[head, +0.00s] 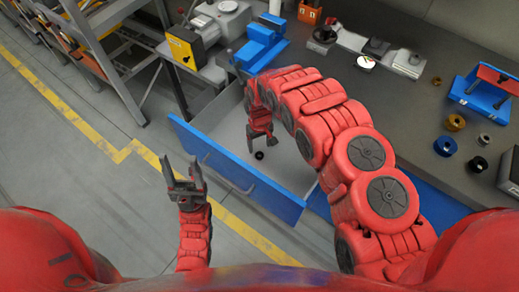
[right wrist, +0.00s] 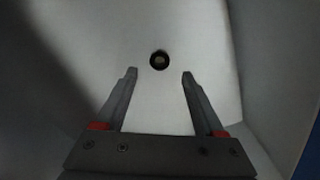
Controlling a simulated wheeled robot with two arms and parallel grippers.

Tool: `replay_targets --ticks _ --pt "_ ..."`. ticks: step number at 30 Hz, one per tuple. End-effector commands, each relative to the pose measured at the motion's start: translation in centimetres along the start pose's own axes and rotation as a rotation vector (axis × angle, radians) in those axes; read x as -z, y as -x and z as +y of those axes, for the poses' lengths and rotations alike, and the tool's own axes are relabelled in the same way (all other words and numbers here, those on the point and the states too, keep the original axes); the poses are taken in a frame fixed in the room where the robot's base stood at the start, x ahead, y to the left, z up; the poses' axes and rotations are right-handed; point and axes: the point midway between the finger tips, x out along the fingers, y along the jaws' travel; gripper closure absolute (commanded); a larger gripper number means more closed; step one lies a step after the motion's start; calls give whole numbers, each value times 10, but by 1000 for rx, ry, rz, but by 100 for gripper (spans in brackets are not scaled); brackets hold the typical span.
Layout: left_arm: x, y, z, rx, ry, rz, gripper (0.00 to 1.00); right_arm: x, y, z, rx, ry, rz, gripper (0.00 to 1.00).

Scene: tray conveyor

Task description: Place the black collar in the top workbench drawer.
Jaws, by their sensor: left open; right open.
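The blue-fronted drawer (head: 238,178) of the workbench is pulled open. The black collar (head: 259,155), a small dark ring, lies on the drawer's pale floor; in the right wrist view the collar (right wrist: 153,61) shows just beyond and between the fingertips, apart from them. My right gripper (head: 260,136) points down into the drawer above the collar; the right wrist view shows this gripper (right wrist: 160,75) open and empty. My left gripper (head: 182,170) is open and empty, outside the drawer and in front of its blue front panel.
On the grey bench top (head: 400,120) are a brass ring (head: 456,122), a blue ring (head: 445,146), another dark ring (head: 478,164) and a blue holder (head: 482,97). A blue vise (head: 262,45) stands behind the drawer. A metal rack (head: 105,50) is at left; floor at left is clear.

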Motion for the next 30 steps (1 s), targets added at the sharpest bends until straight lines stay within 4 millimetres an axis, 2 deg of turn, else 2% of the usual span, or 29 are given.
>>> replay_targets --ticks 1,6,12,30 --pt "0 2 0 0 0 0 41 3 10 1 -2 -1 6 29" --pt "-1 5 0 0 0 0 41 2 37 1 -2 -2 6 29" --pt "-1 6 0 0 0 0 41 1 58 1 -1 -1 4 29" --pt "-1 6 0 0 0 0 41 0 62 0 0 -2 2 29"
